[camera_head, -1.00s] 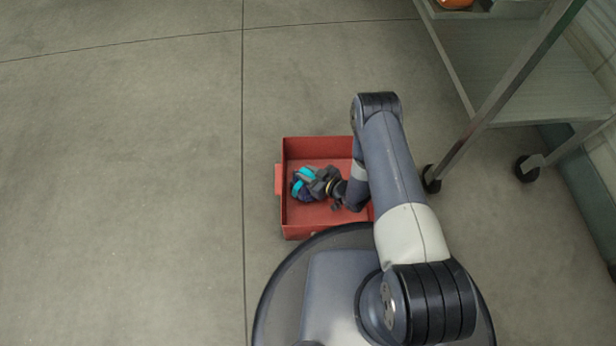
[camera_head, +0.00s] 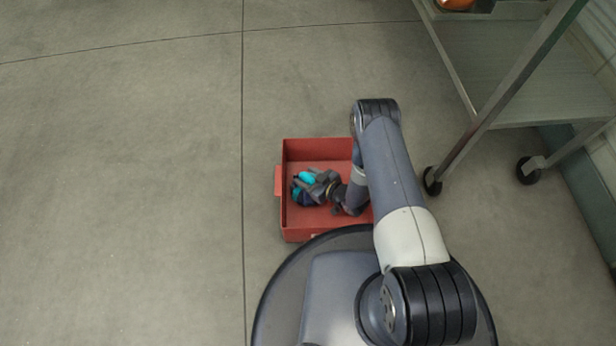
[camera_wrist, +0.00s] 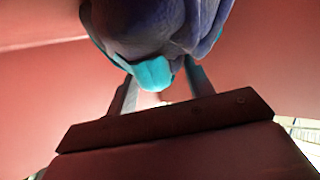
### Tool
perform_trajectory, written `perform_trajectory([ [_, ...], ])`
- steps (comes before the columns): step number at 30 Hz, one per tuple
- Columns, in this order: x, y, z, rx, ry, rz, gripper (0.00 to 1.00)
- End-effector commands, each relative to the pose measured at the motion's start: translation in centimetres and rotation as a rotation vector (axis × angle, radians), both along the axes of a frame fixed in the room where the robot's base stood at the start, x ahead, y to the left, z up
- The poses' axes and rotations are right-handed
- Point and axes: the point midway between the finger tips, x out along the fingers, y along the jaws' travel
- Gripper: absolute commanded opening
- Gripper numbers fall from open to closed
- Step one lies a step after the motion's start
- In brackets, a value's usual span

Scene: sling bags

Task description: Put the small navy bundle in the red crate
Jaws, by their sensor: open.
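The small navy bundle (camera_head: 307,199) is inside the red crate (camera_head: 318,232), towards its left side. My gripper (camera_head: 302,184) reaches down into the crate, over the bundle, and partly hides it. Teal patches show at its fingertips. In the wrist view, the bundle (camera_wrist: 205,25) fills the top middle, right at the fingertips of my gripper (camera_wrist: 172,75), with red crate surfaces around it. The jaws are open. I cannot tell whether a finger still touches the bundle, and its underside is hidden.
A metal shelf cart (camera_head: 520,90) on black wheels stands at the right, beside the wall. An orange object (camera_head: 455,4) is partly seen at its top. The concrete floor (camera_head: 120,180) left of the crate is clear.

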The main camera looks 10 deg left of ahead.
Motion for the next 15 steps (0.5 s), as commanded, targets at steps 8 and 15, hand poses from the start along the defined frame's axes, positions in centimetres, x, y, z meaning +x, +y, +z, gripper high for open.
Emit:
perform_trajectory([
  [8, -1.7, -2.9, 2.0, 0.0, 0.002, -0.005, 0.5],
  [15, -3.3, -5.3, 3.0, 0.0, 0.002, -0.003, 0.5],
])
